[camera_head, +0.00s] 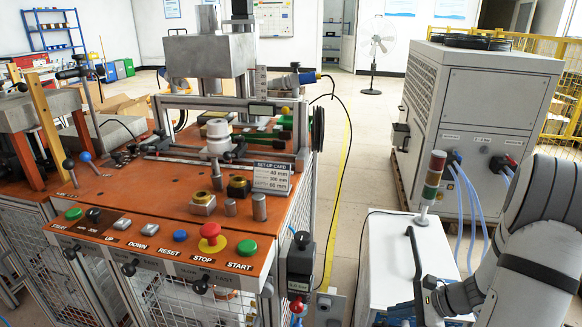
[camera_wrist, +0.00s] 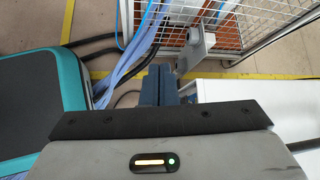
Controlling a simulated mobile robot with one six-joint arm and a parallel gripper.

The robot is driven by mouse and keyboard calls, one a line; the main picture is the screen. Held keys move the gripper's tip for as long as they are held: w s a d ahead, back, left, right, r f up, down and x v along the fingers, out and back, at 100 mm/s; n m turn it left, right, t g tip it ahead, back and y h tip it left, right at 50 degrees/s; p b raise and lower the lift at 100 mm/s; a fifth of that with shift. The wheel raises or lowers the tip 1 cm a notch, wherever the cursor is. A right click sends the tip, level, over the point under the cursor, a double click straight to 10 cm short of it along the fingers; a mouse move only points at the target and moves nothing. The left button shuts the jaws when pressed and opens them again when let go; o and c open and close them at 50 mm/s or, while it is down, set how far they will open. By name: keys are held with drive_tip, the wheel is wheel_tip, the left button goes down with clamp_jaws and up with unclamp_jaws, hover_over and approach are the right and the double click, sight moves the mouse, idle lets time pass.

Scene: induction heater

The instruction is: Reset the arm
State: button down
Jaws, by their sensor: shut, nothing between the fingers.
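My arm (camera_head: 530,250) comes in at the right edge of the head view, bent, with its wrist low beside the white cabinet. My gripper (camera_wrist: 168,72) shows in the wrist view as two dark fingers close together, with nothing between them. It points down over the floor beside a wire-mesh frame and touches nothing that I can make out. In the head view the fingers cannot be made out clearly.
The orange-topped machine bench (camera_head: 150,205) with its red stop button (camera_head: 211,232) stands left. The white cabinet (camera_head: 385,240) carries a signal light (camera_head: 433,177). A large chiller (camera_head: 480,110) with blue hoses stands behind my arm. Mesh (camera_wrist: 255,25) and cables (camera_wrist: 140,60) lie near the gripper.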

drive_tip(key=s+a+r+n+h+p, duration=0.3)
drive_tip(key=r+n+p, duration=0.3)
drive_tip(key=r, duration=0.6)
drive_tip(key=s+a+r+n+g+h+p, duration=0.1)
drive_tip(key=s+a+r+n+h+p, duration=0.2)
drive_tip(key=r, duration=1)
drive_tip(key=s+a+r+n+h+p, duration=0.2)
drive_tip(key=s+a+r+n+p, duration=0.4)
drive_tip(key=r, duration=0.7)
drive_tip(key=s+n+p, duration=0.2)
drive_tip(key=n+p, duration=0.1)
drive_tip(key=n, duration=0.1)
drive_tip(key=shift+s+a+r+g+h, duration=0.2)
drive_tip(key=shift+a+g+h, duration=0.1)
drive_tip(key=shift+h, duration=0.1)
